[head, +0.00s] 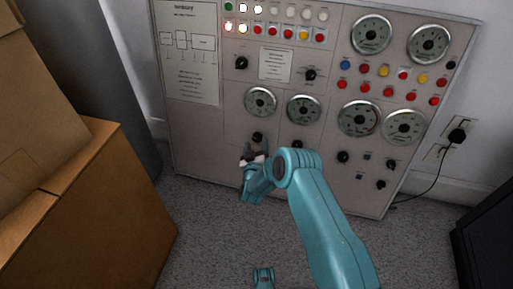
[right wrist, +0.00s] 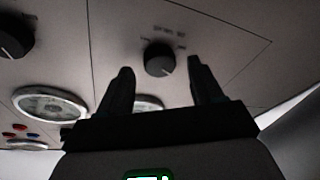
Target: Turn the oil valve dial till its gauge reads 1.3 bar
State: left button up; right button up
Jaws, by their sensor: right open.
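A control panel (head: 225,130) stands against the wall, with several round gauges and black dials. My right gripper (head: 252,152) is open at the panel's lower left, just below a black dial (head: 257,138). That dial sits under the lower-left gauge (head: 260,101). In the right wrist view a black dial (right wrist: 159,59) with a pale pointer mark shows beyond the gap between my open fingers (right wrist: 160,85), which are apart from it. My left gripper is not in view.
Another dial (head: 297,145) is close to the right of my gripper, partly behind my arm. Cardboard boxes (head: 80,205) stand at the left. A black cable (head: 430,182) hangs from a socket at the right. Grey floor is free before the panel.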

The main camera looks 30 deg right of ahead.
jog(key=shift+w+d, duration=0.35)
jog(key=shift+w, duration=0.1)
jog(key=shift+c, duration=0.3)
jog(key=c, duration=1)
jog(key=shift+w+a+f+m+g+h, duration=0.1)
jog(key=shift+m+g+h, duration=0.35)
jog(key=shift+m, duration=1.3)
jog(key=shift+s+a+r+m+g+h, duration=0.15)
jog(key=shift+m+h, duration=0.45)
jog(key=shift+m, duration=1.1)
jog(key=shift+w+d+f+m+g+h, duration=0.15)
jog(key=shift+m+g+h, duration=0.3)
jog(key=shift+m, duration=1.3)
jog(key=shift+a+m, duration=0.1)
jog(key=shift+m, duration=0.2)
